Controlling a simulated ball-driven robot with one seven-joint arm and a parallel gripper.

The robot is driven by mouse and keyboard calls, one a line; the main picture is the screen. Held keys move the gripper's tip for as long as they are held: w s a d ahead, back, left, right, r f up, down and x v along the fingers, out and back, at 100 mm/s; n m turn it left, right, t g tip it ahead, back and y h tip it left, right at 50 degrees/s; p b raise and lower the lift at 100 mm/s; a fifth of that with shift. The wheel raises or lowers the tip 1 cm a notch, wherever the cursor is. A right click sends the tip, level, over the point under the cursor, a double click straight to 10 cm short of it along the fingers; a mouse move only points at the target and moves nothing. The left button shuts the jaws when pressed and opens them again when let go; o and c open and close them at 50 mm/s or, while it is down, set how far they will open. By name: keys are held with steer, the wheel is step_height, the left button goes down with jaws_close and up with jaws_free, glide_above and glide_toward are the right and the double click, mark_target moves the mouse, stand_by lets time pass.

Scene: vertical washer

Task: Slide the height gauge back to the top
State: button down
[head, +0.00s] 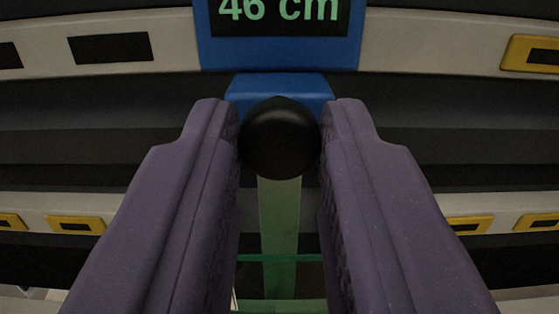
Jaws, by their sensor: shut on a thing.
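The height gauge has a blue slider (280,87) with a round black knob (280,140) in front of it. Above the knob, a blue-framed display (278,54) reads "46 cm" in green; its top is cut off by the picture edge. My gripper (280,130) has its two purple fingers on either side of the knob, shut on it. A greenish vertical strip (279,220) runs down below the knob between the fingers.
Light horizontal bars with dark slots (110,47) and yellow-framed slots (530,52) cross behind, above and below. Dark bands (100,148) lie between them. A thin green edge (280,257) crosses low between the fingers.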

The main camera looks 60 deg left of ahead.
steer(key=shift+w+a+r, duration=0.1)
steer(key=shift+a+r, duration=0.05)
steer(key=shift+r, duration=0.8)
steer(key=c, duration=0.9)
jaws_free()
steer(key=shift+d, duration=0.3)
steer(key=p+v, duration=0.1)
steer(key=v, duration=0.6)
steer(key=shift+s+d, duration=0.1)
steer(key=shift+s, duration=0.1)
